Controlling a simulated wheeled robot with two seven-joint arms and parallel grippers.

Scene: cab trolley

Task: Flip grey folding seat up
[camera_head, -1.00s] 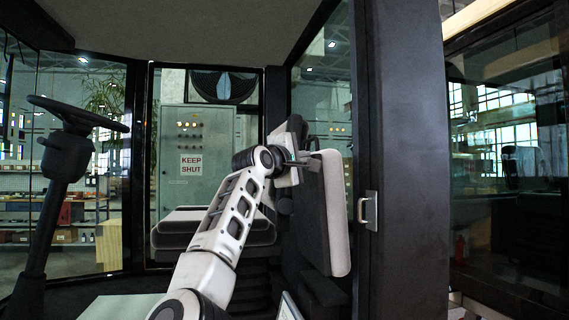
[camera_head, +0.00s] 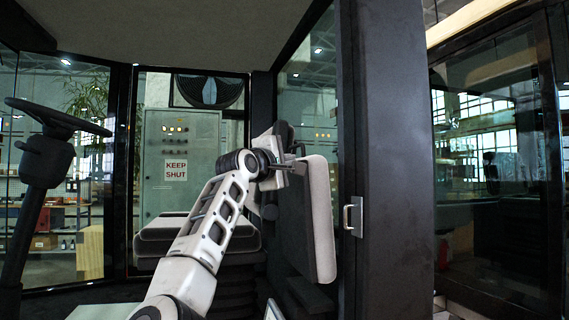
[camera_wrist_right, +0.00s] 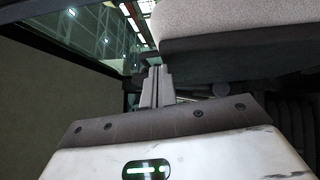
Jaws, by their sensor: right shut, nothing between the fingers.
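The grey folding seat (camera_head: 320,218) stands nearly upright beside the right wall of the cab, its light grey pad edge facing me and its dark side to the left. In the right wrist view its grey pad (camera_wrist_right: 235,20) fills the upper right. My right gripper (camera_head: 302,161) is at the seat's upper left edge, with its fingers shut and empty. The shut fingers also show in the right wrist view (camera_wrist_right: 158,84), just below and left of the pad; whether they touch it I cannot tell. My left gripper is not in view.
A grey cushioned driver's seat (camera_head: 195,234) stands behind my right arm. The steering wheel (camera_head: 58,116) and its column are at the left. A dark door post (camera_head: 390,180) with a metal handle (camera_head: 354,216) stands close to the right of the folding seat.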

